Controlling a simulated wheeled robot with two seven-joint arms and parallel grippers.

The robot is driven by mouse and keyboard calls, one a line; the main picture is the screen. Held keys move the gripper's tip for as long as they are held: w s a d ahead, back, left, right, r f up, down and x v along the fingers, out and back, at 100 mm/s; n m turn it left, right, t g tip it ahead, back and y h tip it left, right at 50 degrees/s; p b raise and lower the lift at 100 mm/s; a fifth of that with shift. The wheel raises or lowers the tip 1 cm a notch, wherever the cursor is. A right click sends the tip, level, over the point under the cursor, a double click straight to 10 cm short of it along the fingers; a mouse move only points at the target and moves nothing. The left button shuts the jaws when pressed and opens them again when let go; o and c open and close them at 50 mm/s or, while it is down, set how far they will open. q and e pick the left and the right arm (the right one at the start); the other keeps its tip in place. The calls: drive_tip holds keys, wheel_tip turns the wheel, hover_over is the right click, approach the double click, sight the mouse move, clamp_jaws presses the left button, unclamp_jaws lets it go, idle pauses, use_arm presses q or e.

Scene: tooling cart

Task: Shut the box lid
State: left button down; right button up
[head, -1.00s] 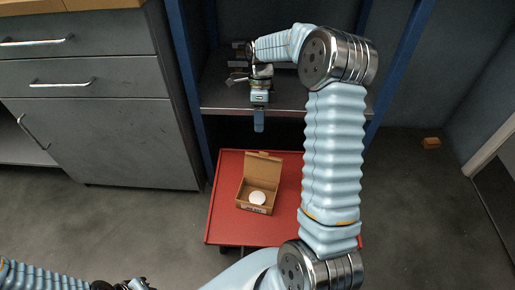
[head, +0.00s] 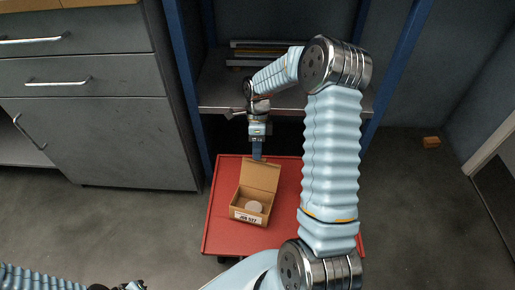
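A small brown cardboard box (head: 237,207) with a white label on its front stands on the red cart top (head: 223,238). Its lid (head: 262,176) is open, standing up at the back edge. A round pale object (head: 254,207) lies inside. My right gripper (head: 258,155) points down just behind the top edge of the lid; whether it touches the lid I cannot tell. Its fingers look close together, with nothing seen between them. Of my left arm only a part shows at the bottom left, and its gripper is not clearly visible.
A blue-framed shelf (head: 222,98) with long bars on it stands behind the cart. A grey drawer cabinet (head: 100,130) is at the left. A small orange-brown block (head: 431,142) lies on the floor at the right. The cart top is clear around the box.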

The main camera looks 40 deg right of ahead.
clamp_jaws()
drive_tip(key=shift+r, duration=0.1)
drive_tip(key=shift+d, duration=0.1)
idle(0.7)
drive_tip(key=shift+c, duration=0.8)
unclamp_jaws()
drive_tip(key=o, duration=0.5)
drive_tip(key=shift+o, duration=0.2)
drive_tip(key=shift+r, duration=0.15)
drive_tip(key=p+v, duration=0.2)
drive_tip(key=v, duration=1.1)
drive_tip(key=shift+r, duration=0.35)
